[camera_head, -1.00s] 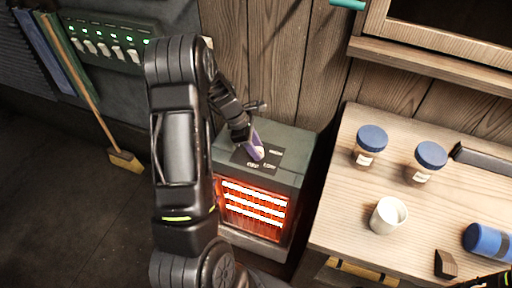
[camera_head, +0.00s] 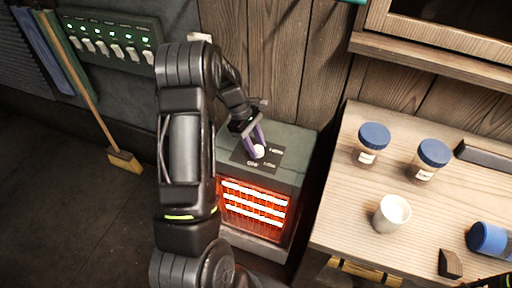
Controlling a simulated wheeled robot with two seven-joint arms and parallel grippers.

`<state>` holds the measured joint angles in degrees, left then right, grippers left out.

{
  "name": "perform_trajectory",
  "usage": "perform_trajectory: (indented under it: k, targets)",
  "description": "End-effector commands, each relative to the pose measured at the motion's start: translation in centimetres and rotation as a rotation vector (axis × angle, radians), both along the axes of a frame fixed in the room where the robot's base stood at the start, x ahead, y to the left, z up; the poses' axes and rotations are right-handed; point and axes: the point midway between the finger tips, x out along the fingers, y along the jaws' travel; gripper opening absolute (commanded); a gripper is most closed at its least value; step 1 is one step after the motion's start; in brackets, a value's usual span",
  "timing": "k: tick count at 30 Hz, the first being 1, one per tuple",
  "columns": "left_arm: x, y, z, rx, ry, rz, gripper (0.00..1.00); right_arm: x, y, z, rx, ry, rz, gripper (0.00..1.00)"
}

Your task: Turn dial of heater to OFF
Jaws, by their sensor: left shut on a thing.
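The heater (camera_head: 292,176) is a grey-green box on the floor beside the table, with glowing orange bars on its front. Its pale round dial (camera_head: 259,151) sits on a dark panel with small white labels on the top; the labels are too small to read. My left gripper (camera_head: 257,147) reaches down from behind the dial, its purple fingers on either side of it, shut on the dial. Of my right arm, only a dark bit shows at the bottom right corner; its gripper cannot be made out.
A wooden table (camera_head: 335,215) right of the heater holds two blue-lidded jars (camera_head: 373,142) (camera_head: 430,158), a white cup (camera_head: 391,213) and a blue bottle (camera_head: 490,239). A broom (camera_head: 124,161) leans at the left under a switch panel (camera_head: 112,40). The wooden wall stands close behind the heater.

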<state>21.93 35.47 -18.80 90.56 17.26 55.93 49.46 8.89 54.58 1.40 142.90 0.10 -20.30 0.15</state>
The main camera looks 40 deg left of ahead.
Motion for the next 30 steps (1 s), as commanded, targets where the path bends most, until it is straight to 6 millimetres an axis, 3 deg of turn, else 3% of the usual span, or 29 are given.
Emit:
perform_trajectory:
  k: [15,30]
  targets:
    - [0.3,-0.1,-0.1,-0.001,0.000,-0.457,0.00,0.2,0.1,-1.7,0.004,-0.007,0.002,0.36]
    - [0.4,-0.1,0.0,-0.001,-0.001,-0.619,0.00,0.2,0.1,-2.1,0.004,-0.007,0.002,0.36]
